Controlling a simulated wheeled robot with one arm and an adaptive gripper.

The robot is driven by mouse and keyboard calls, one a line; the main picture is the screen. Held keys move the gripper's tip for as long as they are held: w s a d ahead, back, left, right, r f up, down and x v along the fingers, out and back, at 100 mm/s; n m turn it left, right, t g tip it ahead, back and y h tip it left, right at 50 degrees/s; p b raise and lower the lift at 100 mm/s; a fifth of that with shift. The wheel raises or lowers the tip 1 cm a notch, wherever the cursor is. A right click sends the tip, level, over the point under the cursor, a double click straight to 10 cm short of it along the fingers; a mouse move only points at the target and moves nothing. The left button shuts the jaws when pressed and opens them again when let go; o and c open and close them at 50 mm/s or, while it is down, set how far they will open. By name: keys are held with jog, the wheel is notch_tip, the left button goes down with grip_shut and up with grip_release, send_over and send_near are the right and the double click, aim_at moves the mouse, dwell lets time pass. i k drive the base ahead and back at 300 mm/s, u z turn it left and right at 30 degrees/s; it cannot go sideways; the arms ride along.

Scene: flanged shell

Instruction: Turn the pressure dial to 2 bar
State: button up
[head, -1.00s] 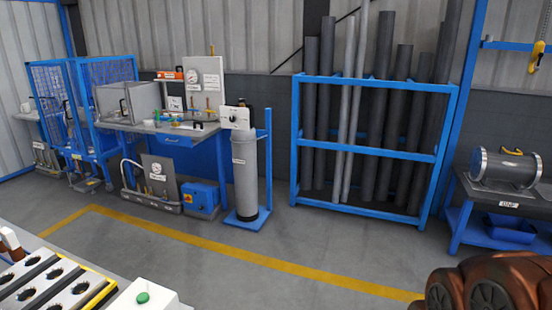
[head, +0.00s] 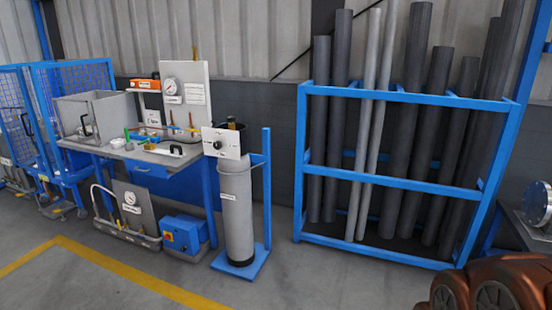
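A white plate (head: 232,142) with a small black knob (head: 219,145) faces me at the top of a grey cylinder (head: 237,205). The knob may be the pressure dial; its scale and setting are too small to read. A round gauge (head: 171,87) sits on an upright white panel behind the workbench. Another gauge (head: 130,198) is on a grey panel on the floor. My gripper is not in view.
A workbench (head: 180,158) with small items stands left of the cylinder, with a blue box (head: 184,235) below. A blue rack (head: 400,177) of upright pipes is to the right. Blue mesh cages (head: 85,90) stand far left. The floor in front (head: 330,285) is clear.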

aim_at(217, 146)
jog(key=i, duration=0.8)
jog(key=u, duration=0.95)
jog(key=i, duration=0.45)
jog(key=u, duration=0.65)
jog(key=i, duration=1.1)
jog(key=u, duration=0.7)
